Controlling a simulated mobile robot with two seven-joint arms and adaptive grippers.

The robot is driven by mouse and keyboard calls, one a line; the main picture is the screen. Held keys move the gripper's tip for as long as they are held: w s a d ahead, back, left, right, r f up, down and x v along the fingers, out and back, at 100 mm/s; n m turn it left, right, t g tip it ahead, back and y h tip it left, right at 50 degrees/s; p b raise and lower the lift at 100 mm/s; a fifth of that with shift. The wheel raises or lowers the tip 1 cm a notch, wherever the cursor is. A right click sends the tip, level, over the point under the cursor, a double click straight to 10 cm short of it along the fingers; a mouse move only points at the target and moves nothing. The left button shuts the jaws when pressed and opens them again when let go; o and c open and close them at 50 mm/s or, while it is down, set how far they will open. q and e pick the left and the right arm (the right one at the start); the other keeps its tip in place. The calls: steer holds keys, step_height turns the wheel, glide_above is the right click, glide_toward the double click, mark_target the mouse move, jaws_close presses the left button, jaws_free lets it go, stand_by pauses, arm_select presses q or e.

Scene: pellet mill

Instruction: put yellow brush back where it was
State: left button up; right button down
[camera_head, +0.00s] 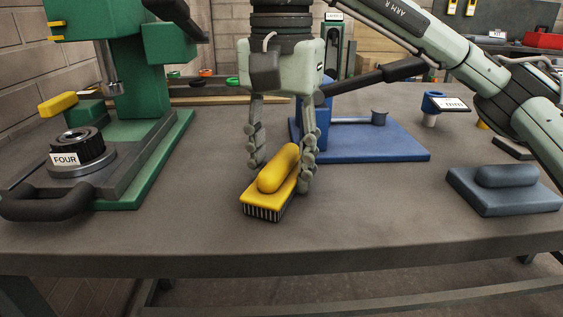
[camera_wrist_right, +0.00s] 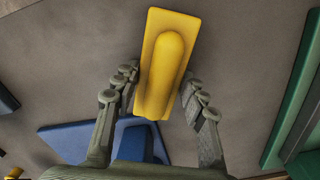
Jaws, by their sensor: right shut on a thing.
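The yellow brush (camera_head: 280,172) has a rounded yellow handle on a flat block with dark and pale bristles facing down. It is at the middle of the table, tilted diagonally in the head view. My right gripper (camera_head: 279,170) points down from above and is shut on the brush, with a finger at each side of it. Whether the bristles touch the table or hang just above it, I cannot tell. The right wrist view shows the brush (camera_wrist_right: 168,62) between the fingers, its far end reaching past them. My left gripper is not in view.
A green press (camera_head: 140,90) with a block labelled FOUR (camera_head: 75,150) stands at left. A blue stand (camera_head: 375,150) is just behind the brush. A grey-blue block (camera_head: 505,192) lies at right. The table (camera_head: 370,205) is clear in front of and right of the brush.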

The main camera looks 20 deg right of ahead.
steer(key=c, duration=0.8)
jaws_free()
steer(key=shift+o, duration=0.4)
steer(key=o, duration=0.7)
steer(key=shift+r+p, duration=4.05)
steer(key=shift+r, duration=0.45)
steer(key=shift+f, duration=0.15)
